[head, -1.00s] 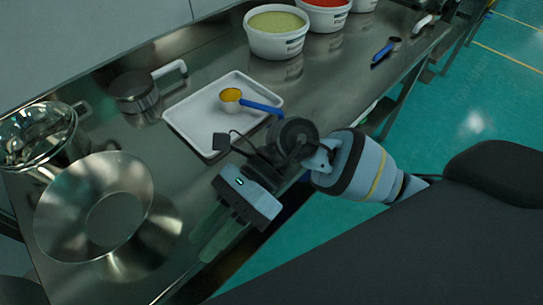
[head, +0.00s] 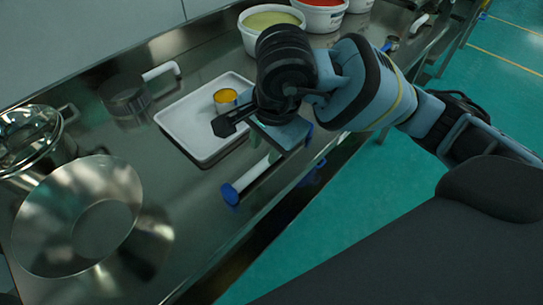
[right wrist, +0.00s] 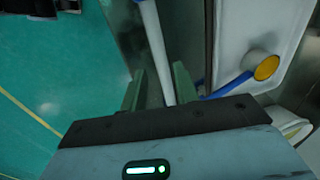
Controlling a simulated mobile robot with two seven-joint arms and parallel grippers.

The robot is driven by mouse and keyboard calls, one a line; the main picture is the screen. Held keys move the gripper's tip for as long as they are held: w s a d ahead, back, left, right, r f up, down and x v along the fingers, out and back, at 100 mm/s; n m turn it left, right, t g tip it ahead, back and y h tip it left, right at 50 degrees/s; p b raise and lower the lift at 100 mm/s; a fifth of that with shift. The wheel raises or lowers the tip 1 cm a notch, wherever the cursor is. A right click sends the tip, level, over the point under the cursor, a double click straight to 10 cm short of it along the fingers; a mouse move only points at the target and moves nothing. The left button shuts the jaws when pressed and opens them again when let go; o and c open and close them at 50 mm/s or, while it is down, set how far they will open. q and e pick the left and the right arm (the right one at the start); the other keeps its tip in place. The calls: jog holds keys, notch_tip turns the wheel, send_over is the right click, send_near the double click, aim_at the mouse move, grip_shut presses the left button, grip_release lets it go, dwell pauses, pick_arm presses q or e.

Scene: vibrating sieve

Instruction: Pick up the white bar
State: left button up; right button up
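The white bar (head: 258,178) lies along the front edge of the steel table, with a blue end (head: 231,194) towards the left. Its far part is hidden by my right gripper (head: 265,154) in the head view. In the right wrist view the white bar (right wrist: 155,45) runs down between the two green fingers of my right gripper (right wrist: 157,85). The fingers are apart, one on each side of the bar, and I see no grip on it. How far they are above it is hard to tell. My left gripper is not in view.
A white tray (head: 172,122) with a yellow-filled scoop (head: 225,98) lies just behind the bar. A metal funnel (head: 45,225) and a lidded pot (head: 28,145) stand at the left. Tubs of powder (head: 272,22) stand at the back. Green floor lies beyond the table edge.

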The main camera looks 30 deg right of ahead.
aim_at(259, 167)
jog(key=shift+w+a+f, duration=0.1)
jog(key=shift+w+f, duration=0.05)
jog(key=shift+f, duration=0.75)
jog(key=shift+w+a+f, duration=0.1)
jog(key=shift+a+f, duration=0.05)
jog(key=shift+f, duration=0.7)
jog(key=shift+w+a+f, duration=0.15)
jog(key=shift+f, duration=0.7)
jog(key=shift+w+a+f, duration=0.1)
jog(key=shift+a+f, duration=0.05)
jog(key=shift+f, duration=0.7)
jog(key=c, duration=0.7)
jog(key=shift+o, duration=0.2)
jog(key=shift+r, duration=0.1)
